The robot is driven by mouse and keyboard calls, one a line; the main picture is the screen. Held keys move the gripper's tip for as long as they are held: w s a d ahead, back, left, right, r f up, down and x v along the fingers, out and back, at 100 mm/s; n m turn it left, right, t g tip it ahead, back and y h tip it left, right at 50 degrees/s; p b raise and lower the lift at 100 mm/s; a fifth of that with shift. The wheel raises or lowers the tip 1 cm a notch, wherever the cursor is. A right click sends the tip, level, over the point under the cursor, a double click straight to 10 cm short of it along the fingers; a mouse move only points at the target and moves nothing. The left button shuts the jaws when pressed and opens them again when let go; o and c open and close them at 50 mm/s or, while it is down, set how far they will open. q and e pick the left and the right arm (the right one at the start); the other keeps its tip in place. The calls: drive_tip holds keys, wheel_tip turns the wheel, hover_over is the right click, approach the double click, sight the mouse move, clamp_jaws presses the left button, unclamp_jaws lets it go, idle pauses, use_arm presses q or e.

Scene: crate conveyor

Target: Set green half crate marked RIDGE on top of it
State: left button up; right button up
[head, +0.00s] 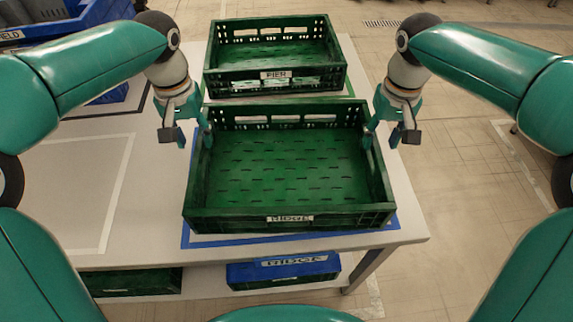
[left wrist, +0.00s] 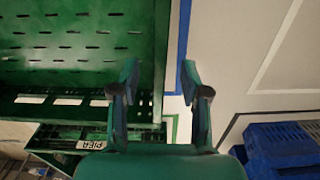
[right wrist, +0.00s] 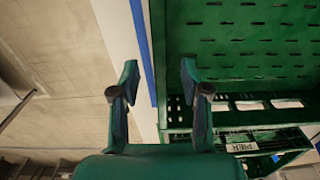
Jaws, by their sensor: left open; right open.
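The green half crate marked RIDGE (head: 290,219) stands empty and upright on the table inside a blue taped outline. My left gripper (head: 188,136) is open at its left wall, and my right gripper (head: 390,137) is open at its right wall. In the left wrist view the crate wall (left wrist: 160,50) lies between the open fingers (left wrist: 159,80). In the right wrist view the opposite wall (right wrist: 161,50) lies between the open fingers (right wrist: 160,80). I cannot tell whether any finger touches. Another green crate, marked PIER (head: 300,86), stands right behind it.
A blue crate with a RIDGE label (head: 285,272) and a green crate (head: 130,283) sit under the tabletop. Blue crates (head: 45,35) stand at the back left. The left of the table (head: 70,190) is bare, with a white taped outline. Open floor (head: 460,200) lies right.

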sight(372, 162)
use_arm(q)
wheel_tip(372, 162, down, 8)
drive_tip(key=shift+r, duration=0.1)
use_arm(e)
wheel_tip(372, 162, down, 8)
drive_tip(key=shift+r, duration=0.1)
use_arm(q)
clamp_jaws()
use_arm(e)
clamp_jaws()
